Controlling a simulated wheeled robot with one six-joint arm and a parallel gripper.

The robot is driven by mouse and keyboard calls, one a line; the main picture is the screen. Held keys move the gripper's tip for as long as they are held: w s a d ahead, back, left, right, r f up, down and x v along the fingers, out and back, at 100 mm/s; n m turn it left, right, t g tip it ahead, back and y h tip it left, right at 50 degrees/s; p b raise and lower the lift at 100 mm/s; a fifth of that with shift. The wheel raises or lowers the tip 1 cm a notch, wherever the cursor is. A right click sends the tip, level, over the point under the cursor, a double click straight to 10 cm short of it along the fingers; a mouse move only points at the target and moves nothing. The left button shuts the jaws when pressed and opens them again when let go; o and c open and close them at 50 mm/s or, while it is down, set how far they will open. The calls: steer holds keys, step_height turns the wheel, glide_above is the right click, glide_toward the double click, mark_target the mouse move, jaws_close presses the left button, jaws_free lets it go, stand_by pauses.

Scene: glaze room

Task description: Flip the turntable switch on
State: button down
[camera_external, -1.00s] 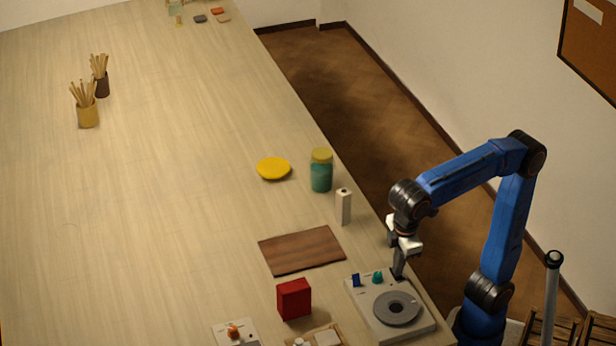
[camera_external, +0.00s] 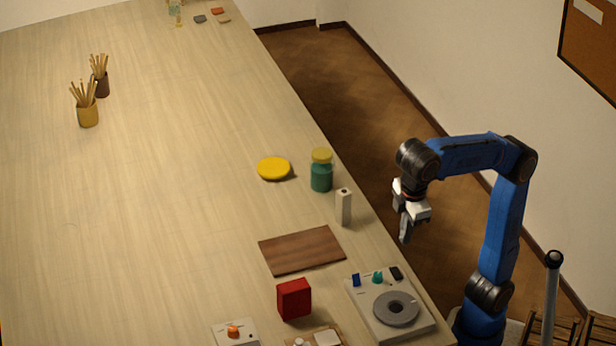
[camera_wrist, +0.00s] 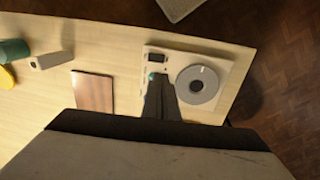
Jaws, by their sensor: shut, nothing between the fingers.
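The turntable unit is a pale box (camera_external: 365,312) at the table's right edge with a grey disc (camera_external: 397,309) on top. Along its far side sit a blue upright piece (camera_external: 356,280), a teal knob (camera_external: 377,277) and a black rocker-like piece (camera_external: 396,272). I cannot tell the rocker's position. In the wrist view the disc (camera_wrist: 197,85), the black piece (camera_wrist: 155,57) and part of the teal knob (camera_wrist: 152,76) show; the blue piece is hidden behind my fingers. My gripper (camera_external: 404,241) is shut and empty, raised above the unit and touching nothing.
A teal jar (camera_external: 321,177) and a yellow dish (camera_external: 274,168) are farther back. A panel with an orange knob (camera_external: 233,331) is at the front. The table's left is mostly clear.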

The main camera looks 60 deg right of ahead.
mark_target(394, 269)
steer(key=shift+d+r, duration=0.1)
steer(key=shift+r, duration=0.05)
steer(key=shift+w+d+r+t, duration=0.15)
steer(key=shift+w+d+t, duration=0.15)
steer(key=shift+w+d, duration=0.15)
steer(key=f, duration=0.4)
steer(key=w+d+f, duration=0.1)
steer(key=f, duration=0.9)
steer(key=shift+w+d, duration=0.15)
steer(key=shift+w, duration=0.1)
